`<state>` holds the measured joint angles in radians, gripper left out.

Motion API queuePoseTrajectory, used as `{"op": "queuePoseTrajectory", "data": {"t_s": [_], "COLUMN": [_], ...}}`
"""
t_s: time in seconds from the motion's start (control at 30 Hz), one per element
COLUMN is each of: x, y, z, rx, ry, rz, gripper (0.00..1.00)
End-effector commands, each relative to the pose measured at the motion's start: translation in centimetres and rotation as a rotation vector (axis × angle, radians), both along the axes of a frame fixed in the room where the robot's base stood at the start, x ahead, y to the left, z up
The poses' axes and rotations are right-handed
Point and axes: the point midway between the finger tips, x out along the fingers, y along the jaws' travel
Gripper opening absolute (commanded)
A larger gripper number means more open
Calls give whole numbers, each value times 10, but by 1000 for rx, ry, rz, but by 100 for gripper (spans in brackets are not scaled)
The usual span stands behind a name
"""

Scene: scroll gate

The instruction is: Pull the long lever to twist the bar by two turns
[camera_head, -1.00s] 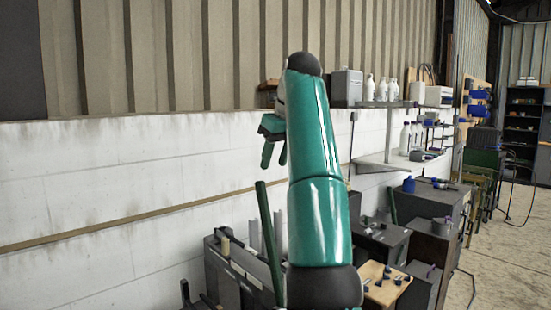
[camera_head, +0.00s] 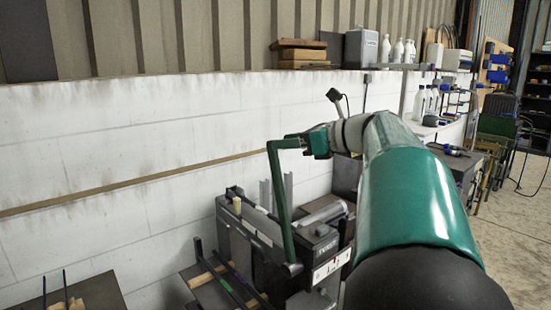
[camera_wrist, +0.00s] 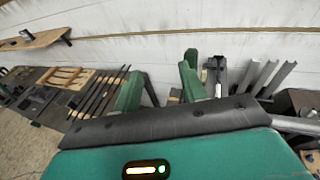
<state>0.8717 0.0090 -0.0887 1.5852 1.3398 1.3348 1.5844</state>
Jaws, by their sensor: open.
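The long green lever (camera_head: 281,205) stands nearly upright in the head view, its foot at the front of the dark twisting machine (camera_head: 318,243). My gripper (camera_head: 285,143) is at the lever's top end, its green fingers pointing left and seeming to meet it. In the wrist view my gripper (camera_wrist: 160,90) shows its fingers spread apart. A green piece behind the right finger may be the lever's end. I cannot tell whether the lever lies between the fingers. The bar to be twisted cannot be made out for certain.
Dark rods (camera_head: 232,277) lie on a low bench left of the machine. A white block wall (camera_head: 120,140) runs close behind. Shelves with bottles (camera_head: 398,50) stand at the back right. Concrete floor (camera_head: 515,240) is open at the right.

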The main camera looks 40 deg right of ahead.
Motion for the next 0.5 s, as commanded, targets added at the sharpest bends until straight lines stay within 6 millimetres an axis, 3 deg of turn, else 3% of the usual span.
{"op": "queuePoseTrajectory", "data": {"t_s": [0.3,0.5], "x": [-55,-59], "y": [-19,-23], "z": [-54,-65], "rx": [60,64], "ry": [-208,-225], "rz": [-300,-351], "gripper": [42,42]}}
